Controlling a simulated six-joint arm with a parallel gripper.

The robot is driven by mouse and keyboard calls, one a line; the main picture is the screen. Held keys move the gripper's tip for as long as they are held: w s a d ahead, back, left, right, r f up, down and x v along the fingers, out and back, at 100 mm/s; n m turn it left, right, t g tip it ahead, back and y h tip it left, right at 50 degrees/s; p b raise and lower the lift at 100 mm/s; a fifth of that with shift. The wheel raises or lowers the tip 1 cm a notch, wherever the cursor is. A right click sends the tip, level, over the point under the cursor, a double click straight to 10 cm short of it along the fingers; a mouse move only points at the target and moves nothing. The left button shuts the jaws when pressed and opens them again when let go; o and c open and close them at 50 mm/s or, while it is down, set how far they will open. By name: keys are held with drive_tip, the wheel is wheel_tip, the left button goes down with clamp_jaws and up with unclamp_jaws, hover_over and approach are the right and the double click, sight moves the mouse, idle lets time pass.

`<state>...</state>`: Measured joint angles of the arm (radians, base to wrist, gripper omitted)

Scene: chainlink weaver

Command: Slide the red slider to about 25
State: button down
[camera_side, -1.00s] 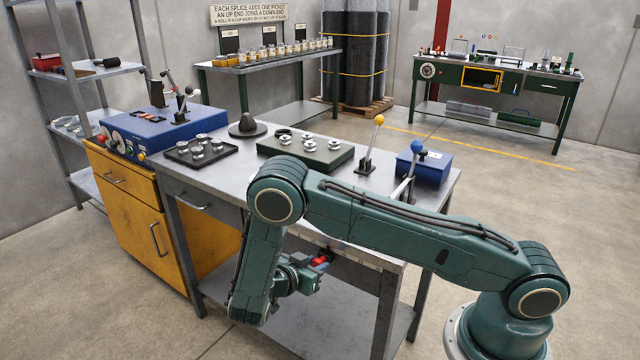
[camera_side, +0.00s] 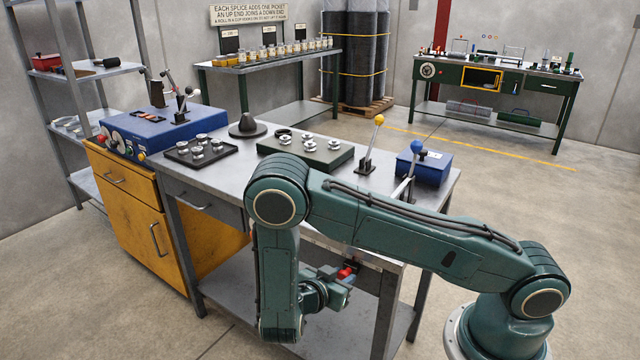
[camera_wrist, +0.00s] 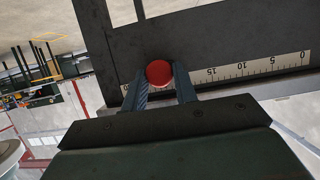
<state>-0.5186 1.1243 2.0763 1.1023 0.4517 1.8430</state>
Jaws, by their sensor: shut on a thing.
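The red slider (camera_wrist: 159,72) shows as a round red knob in the wrist view, on the dark front rail of the bench. My gripper (camera_wrist: 160,84) is shut on it, one finger on each side. A white scale (camera_wrist: 258,68) runs along the rail, with 0, 5, 10 and 15 readable from right to left. The knob stands left of 15, roughly in the low twenties by the spacing. My fingers hide the marks near it. In the side view, the red slider (camera_side: 345,272) shows small beside my gripper (camera_side: 343,276), below the bench's front edge.
The metal bench (camera_side: 225,180) carries a blue box with a blue-knobbed lever (camera_side: 424,165), a yellow-knobbed lever (camera_side: 367,150), a green tray (camera_side: 306,152) and a black tray (camera_side: 200,150). A lower shelf (camera_side: 240,295) lies beneath.

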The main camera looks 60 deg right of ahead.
drive_tip(key=shift+s+a, duration=0.15)
drive_tip(key=shift+s, duration=0.75)
drive_tip(key=c, duration=1.1)
unclamp_jaws()
drive_tip(key=v, duration=1.3)
drive_tip(key=shift+a+r, duration=0.2)
drive_tip(key=shift+a, duration=0.1)
drive_tip(key=shift+r, duration=0.15)
